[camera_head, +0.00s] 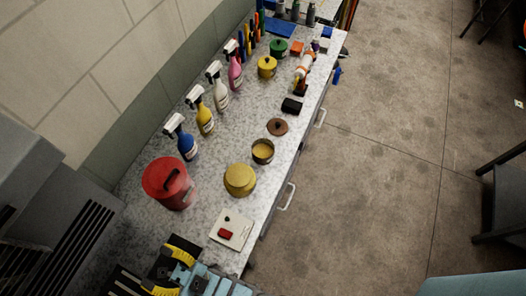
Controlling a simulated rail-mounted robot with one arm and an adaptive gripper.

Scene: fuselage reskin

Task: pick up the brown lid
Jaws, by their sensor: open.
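The brown lid (277,127) is a flat, round disc with a small dark knob. It lies on the grey speckled counter (226,143), close to its right edge. An open pot (263,150) with a yellowish inside stands just below it in the picture. A small black block (291,105) lies just above the lid. Nothing covers the lid. I cannot make out my gripper in this view.
Spray bottles (205,111) line the wall side. A white-orange bottle (304,65) stands beyond the lid. Blue-grey equipment with yellow-black parts (183,250) fills the near end. Floor (390,150) lies right.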

